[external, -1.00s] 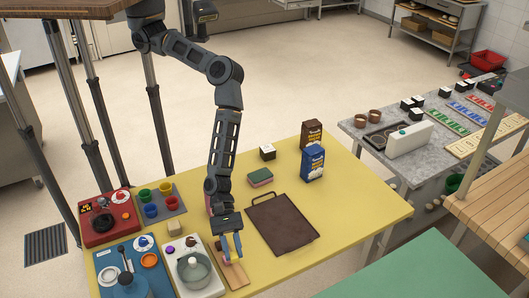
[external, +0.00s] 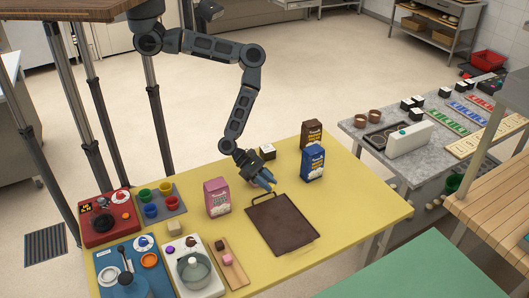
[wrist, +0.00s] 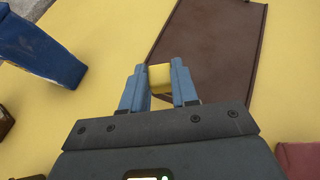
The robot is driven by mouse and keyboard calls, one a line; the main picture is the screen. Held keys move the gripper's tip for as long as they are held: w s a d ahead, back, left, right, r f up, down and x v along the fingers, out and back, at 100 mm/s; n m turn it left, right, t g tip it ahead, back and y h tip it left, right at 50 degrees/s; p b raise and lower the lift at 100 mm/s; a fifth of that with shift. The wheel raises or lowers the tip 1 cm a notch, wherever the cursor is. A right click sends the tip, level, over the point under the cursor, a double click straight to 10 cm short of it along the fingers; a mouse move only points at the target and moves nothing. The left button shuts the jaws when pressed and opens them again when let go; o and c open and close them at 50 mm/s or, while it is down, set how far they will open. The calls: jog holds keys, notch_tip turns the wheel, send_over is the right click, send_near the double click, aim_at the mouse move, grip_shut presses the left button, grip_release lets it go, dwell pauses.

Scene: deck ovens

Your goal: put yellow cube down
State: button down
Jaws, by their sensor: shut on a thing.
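My gripper (external: 270,184) is shut on the yellow cube (wrist: 159,76), which sits between the blue fingertips in the wrist view. In the external view my gripper points down at the back edge of the dark brown tray (external: 283,224), and the cube is barely visible there. The tray lies flat and empty on the yellow table. In the wrist view the cube overlaps the tray's near edge and handle; its height above the surface is hard to tell.
A blue bag (external: 313,163) and a brown bag (external: 311,134) stand right of my gripper. A black-and-white block (external: 267,151) is behind it. A pink bag (external: 217,197) stands to the left. A wooden board (external: 232,270) with small blocks lies front left. Yellow table right of the tray is clear.

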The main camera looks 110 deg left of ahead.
jog(key=s+a+n+y, duration=0.1)
jog(key=a, duration=0.2)
jog(key=s+a+n+y, duration=0.1)
jog(key=s+a, duration=0.1)
jog(key=a, duration=0.1)
jog(key=s+a+n+y, duration=0.1)
jog(key=a, duration=0.2)
jog(key=shift+s+a+r, duration=0.35)
jog(key=shift+s+r, duration=0.05)
jog(key=w+a+r+n+y, duration=0.3)
jog(key=w+a+r, duration=0.1)
jog(key=a, duration=0.2)
jog(key=w+d+r+m+b, duration=0.1)
jog(key=w+d+r+b, duration=0.15)
jog(key=d, duration=0.45)
jog(key=s+a+f+n+p, duration=0.1)
jog(key=s+a+f+p, duration=0.1)
jog(key=a, duration=0.6)
jog(key=shift+y, duration=0.4)
jog(key=shift+r, duration=0.1)
